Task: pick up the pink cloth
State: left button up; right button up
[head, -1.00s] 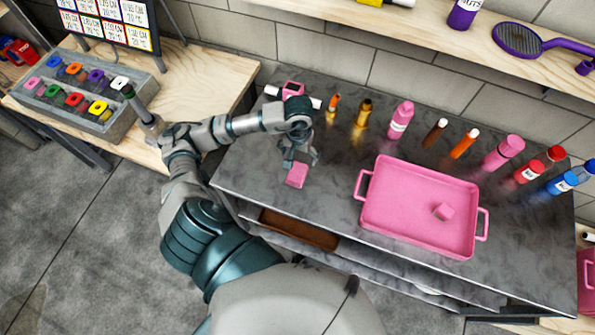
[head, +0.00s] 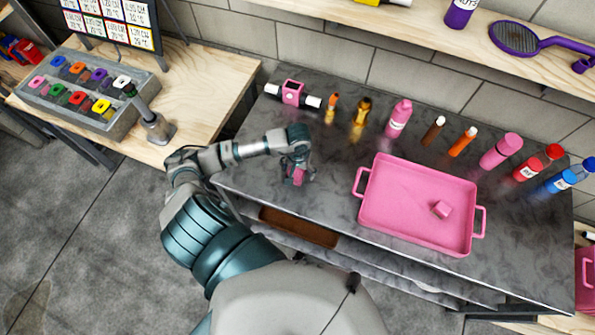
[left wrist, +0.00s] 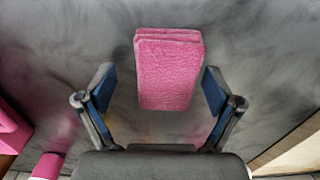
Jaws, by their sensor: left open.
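The pink cloth (left wrist: 168,72) is a folded, fuzzy block on the dark grey table in the left wrist view. In the head view the cloth (head: 298,175) shows only in part, as my left gripper (head: 300,176) is over it and hides the rest. In the left wrist view my left gripper (left wrist: 160,88) is open, with one blue-padded finger on each side of the cloth. Gaps show between the fingers and the cloth. My right gripper is in neither view.
Several bottles, such as a pink one (head: 398,119), line the table's back. Bare table lies between gripper and tray.

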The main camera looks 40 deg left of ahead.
pick_arm(q)
jog(key=c, duration=0.7)
jog(key=shift+a, duration=0.15)
jog(key=c, duration=0.4)
jog(key=shift+s+a+f, duration=0.1)
jog(key=shift+a+f, duration=0.05)
jog(key=shift+a, duration=0.25)
jog(key=shift+c, duration=0.2)
